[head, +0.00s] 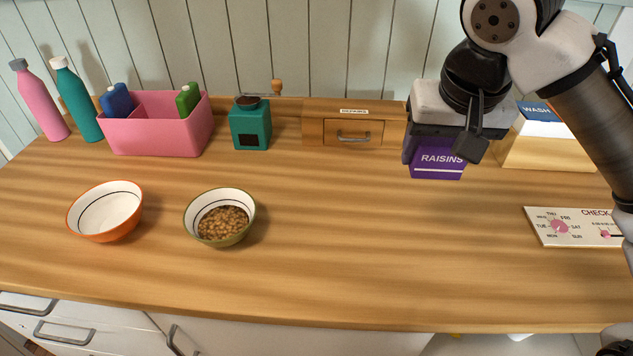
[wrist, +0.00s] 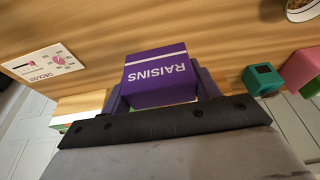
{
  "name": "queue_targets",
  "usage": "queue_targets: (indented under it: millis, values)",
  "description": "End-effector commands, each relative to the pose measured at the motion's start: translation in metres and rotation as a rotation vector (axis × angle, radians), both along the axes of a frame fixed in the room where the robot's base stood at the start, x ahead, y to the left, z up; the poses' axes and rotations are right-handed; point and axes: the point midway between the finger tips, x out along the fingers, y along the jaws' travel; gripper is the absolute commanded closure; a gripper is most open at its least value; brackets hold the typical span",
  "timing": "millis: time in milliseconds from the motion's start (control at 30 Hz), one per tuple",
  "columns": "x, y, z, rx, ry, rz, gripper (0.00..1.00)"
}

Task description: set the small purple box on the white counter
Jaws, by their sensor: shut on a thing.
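The small purple box (head: 437,171), labelled RAISINS, is at the back right of the counter. It also shows in the wrist view (wrist: 157,75), between the two dark fingers. My gripper (head: 440,152) points down from above and is shut on the box, hiding its upper part in the head view. I cannot tell whether the box touches the surface or hangs just above it. The counter (head: 330,230) has a wood-coloured top and white cabinet fronts (head: 260,335).
A wooden drawer box (head: 318,132) and a teal grinder (head: 250,127) stand left of my gripper. A WASH box (head: 545,152) stands right. A checklist board (head: 560,232), two bowls (head: 110,215) (head: 222,198), a pink caddy (head: 160,138) and bottles lie around. The middle front is clear.

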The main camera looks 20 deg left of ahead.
Motion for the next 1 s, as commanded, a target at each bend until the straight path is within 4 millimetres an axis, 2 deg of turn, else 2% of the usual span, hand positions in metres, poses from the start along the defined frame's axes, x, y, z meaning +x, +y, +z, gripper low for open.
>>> queue_targets:
  millis: [167,267,367,733,900,1000]
  values:
    - [0.000,0.000,-0.001,0.000,0.000,0.000,0.80]
    - [0.000,0.000,-0.010,0.000,0.001,0.001,0.80]
    - [-0.001,0.000,-0.031,0.002,0.004,0.002,0.80]
    - [-0.001,0.000,-0.129,0.001,0.003,-0.002,0.80]
    - [-0.001,0.000,-0.156,0.000,0.001,0.000,0.80]
    - [0.000,0.000,-0.163,0.000,0.000,0.000,0.80]
